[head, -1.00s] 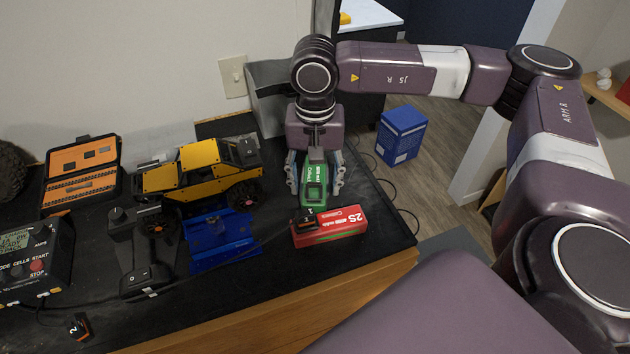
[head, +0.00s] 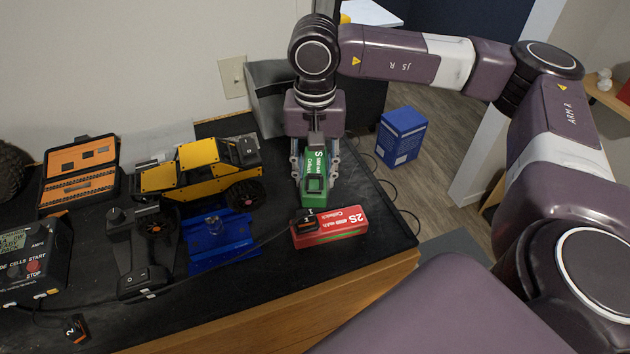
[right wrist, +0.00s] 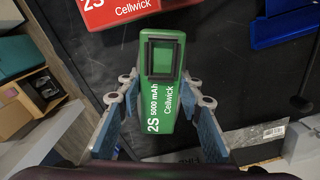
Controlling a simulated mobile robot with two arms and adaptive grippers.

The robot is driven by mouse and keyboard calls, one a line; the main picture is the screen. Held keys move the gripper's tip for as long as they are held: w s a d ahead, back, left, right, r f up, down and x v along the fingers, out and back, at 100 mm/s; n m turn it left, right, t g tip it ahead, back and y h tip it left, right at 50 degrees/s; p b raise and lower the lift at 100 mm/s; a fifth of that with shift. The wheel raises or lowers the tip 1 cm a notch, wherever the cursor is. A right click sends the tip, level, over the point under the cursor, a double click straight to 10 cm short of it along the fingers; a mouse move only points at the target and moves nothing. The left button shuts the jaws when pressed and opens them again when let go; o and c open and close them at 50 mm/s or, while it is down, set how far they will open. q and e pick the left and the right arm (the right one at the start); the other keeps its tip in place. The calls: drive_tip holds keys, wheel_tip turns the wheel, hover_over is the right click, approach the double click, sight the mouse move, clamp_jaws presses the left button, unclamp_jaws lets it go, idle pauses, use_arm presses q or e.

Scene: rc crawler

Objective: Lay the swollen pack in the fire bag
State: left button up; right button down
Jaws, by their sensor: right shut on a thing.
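A green battery pack (head: 315,188), marked 2S 5000 mAh Cellwick, is between the fingers of my right gripper (head: 315,168), which is shut on it over the dark bench top. The green pack also shows in the right wrist view (right wrist: 166,95), its dark square frame end pointing away from the gripper. A red Cellwick 2S pack (head: 335,229) lies just in front, with an orange-black tag on it. I cannot tell swelling on either pack. A grey container (head: 265,82), possibly the fire bag, stands behind the gripper, partly hidden by my arm. My left gripper is not in view.
Left of the green pack are a blue stand (head: 222,242) and a yellow crawler (head: 190,170). Farther left are an orange case (head: 80,180) and a charger (head: 35,262). Black cables cross the bench. A blue box (head: 401,137) stands on the floor beyond the bench's right edge.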

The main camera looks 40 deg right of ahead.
wheel_tip(320, 180, up, 12)
drive_tip(key=b, duration=0.3)
wheel_tip(320, 180, up, 6)
drive_tip(key=f+p, duration=0.1)
drive_tip(key=p, duration=0.1)
hover_over(314, 173)
drive_tip(key=shift+s+d+r, duration=0.1)
drive_tip(key=shift+r, duration=0.2)
